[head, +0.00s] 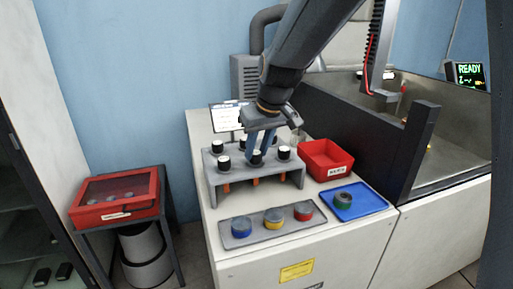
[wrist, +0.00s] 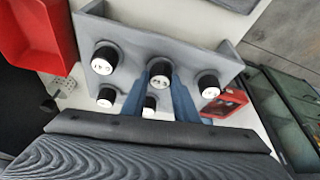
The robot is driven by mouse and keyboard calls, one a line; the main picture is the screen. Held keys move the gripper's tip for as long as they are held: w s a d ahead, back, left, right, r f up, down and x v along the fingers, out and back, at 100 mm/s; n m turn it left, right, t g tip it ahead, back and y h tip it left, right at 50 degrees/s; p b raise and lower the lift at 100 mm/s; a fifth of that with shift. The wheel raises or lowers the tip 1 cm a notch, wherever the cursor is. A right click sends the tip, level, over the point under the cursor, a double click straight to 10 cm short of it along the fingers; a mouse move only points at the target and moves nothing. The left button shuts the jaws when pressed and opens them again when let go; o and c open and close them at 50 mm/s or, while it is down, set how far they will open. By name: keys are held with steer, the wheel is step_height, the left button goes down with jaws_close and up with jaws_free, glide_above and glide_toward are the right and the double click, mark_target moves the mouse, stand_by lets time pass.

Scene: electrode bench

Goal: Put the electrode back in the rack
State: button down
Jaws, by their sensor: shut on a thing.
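The grey rack (head: 240,188) stands on the white bench and holds several electrodes with black caps and white tops. My gripper (head: 259,152) reaches down over the rack, its blue fingers shut on the cap of the front-middle electrode (head: 256,160). In the wrist view the same electrode (wrist: 160,72) sits between the fingertips (wrist: 159,80), in line with its front-row neighbours. An orange shaft shows below the rack under it. The electrode looks upright at its place in the rack; whether it is fully seated I cannot tell. The fingers partly hide the back row.
A grey tray (head: 258,241) holds blue, yellow and red jars. A dark-walled basin edge (head: 413,150) rises at the right.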

steer(key=shift+f, duration=0.1)
steer(key=c, duration=0.7)
jaws_free()
steer(key=shift+c, duration=0.2)
steer(key=shift+r+p, duration=2.4)
steer(key=shift+r, duration=0.65)
steer(key=s+d+f+m, duration=0.1)
steer(key=s+d+f, duration=0.1)
steer(key=s+d, duration=0.1)
steer(key=s+d+f+g, duration=0.1)
steer(key=s+d+f, duration=0.2)
steer(key=s+d+f+m+h, duration=0.1)
steer(key=s+d+f, duration=0.1)
steer(key=s+d, duration=0.2)
steer(key=shift+f+m, duration=0.15)
steer(key=shift+m, duration=0.15)
steer(key=s+d+f+m, duration=0.1)
steer(key=s+d+f, duration=0.2)
steer(key=s, duration=0.3)
steer(key=s+d+f+m+g+h, duration=0.1)
steer(key=s+d+f, duration=0.1)
steer(key=s, duration=0.4)
steer(key=shift+d+f+g+b, duration=0.3)
steer(key=shift+d+f+b, duration=0.1)
steer(key=shift+d, duration=0.3)
